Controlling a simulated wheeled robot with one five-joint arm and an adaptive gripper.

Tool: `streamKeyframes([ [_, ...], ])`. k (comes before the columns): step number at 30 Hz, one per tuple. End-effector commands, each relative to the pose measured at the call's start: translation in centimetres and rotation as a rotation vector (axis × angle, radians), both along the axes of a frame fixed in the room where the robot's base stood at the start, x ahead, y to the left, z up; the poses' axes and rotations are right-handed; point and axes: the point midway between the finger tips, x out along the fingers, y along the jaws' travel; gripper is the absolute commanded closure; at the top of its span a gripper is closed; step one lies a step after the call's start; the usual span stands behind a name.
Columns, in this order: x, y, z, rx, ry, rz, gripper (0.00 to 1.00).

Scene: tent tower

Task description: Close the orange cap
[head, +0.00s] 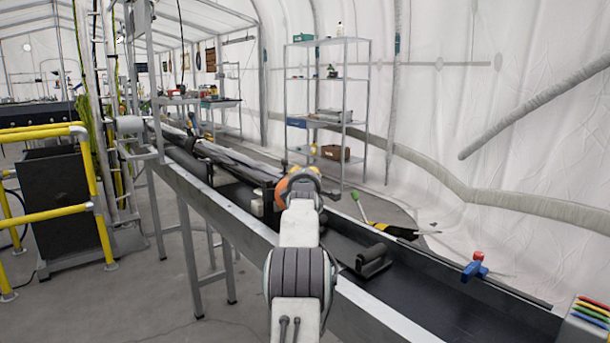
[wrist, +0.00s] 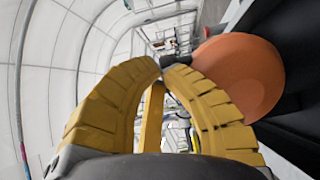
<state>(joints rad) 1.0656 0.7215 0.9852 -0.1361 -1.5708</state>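The orange cap (wrist: 240,75) shows as a large round disc on the right of the wrist view, beside a dark surface. My right finger overlaps its lower left edge; I cannot tell whether they touch. In the head view the orange cap (head: 283,190) shows just left of my gripper (head: 305,172), partly hidden by my wrist. In the wrist view my gripper (wrist: 164,67) has its two yellow fingers arched together, with the tips meeting and nothing seen held between them. How far the cap stands open is not clear.
A long dark trough bench (head: 425,303) runs diagonally, with a black handle (head: 374,262) and a red and blue valve piece (head: 476,267) on it. Dark pipes (head: 220,181) lie to the left. Yellow railings (head: 50,208) stand at far left, a metal shelf (head: 328,100) behind.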

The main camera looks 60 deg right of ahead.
Motion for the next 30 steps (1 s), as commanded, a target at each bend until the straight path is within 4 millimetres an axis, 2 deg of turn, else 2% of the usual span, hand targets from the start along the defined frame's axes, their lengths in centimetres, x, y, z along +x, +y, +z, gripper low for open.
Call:
streamKeyframes([
  [17, 0.4, -1.1, 0.2, 0.000, 0.000, -0.002, 1.00],
  [30, 1.7, -3.3, 0.5, 0.001, 0.000, -0.002, 1.00],
])
